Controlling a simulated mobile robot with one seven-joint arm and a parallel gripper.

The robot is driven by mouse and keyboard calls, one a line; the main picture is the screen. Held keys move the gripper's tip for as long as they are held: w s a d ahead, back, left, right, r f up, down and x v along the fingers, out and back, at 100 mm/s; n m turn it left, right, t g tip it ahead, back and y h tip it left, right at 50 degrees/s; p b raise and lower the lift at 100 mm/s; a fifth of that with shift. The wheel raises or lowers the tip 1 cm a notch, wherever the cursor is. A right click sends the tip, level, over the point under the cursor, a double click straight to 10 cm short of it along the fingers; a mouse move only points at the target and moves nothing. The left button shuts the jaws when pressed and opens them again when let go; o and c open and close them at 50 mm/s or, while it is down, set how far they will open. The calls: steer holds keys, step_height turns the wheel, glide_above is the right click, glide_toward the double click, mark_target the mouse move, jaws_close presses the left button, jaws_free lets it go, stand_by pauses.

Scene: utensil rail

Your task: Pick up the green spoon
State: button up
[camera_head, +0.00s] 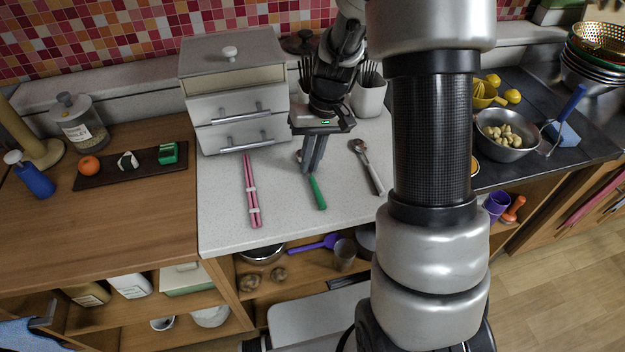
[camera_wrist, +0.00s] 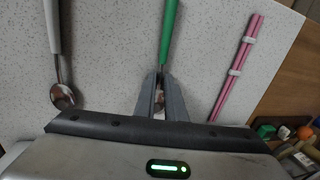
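The green spoon has a green handle (camera_head: 317,192) and a metal bowl end. It lies on the pale speckled countertop between the pink chopsticks and another spoon. My gripper (camera_head: 312,168) points down over the spoon's metal part and hides some of it. In the wrist view, the green handle (camera_wrist: 170,35) runs up from my gripper's fingertips (camera_wrist: 160,75), and some metal of the spoon shows between the fingers. The fingers are close together, one on each side of the spoon's neck. I cannot tell whether they touch it.
A grey-handled spoon (camera_head: 367,165) lies to the right in the head view, and pink chopsticks (camera_head: 251,190) lie to the left. A white drawer unit (camera_head: 236,95) and a white utensil holder (camera_head: 369,98) stand behind. The front of the counter is clear.

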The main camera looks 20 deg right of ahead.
jaws_close()
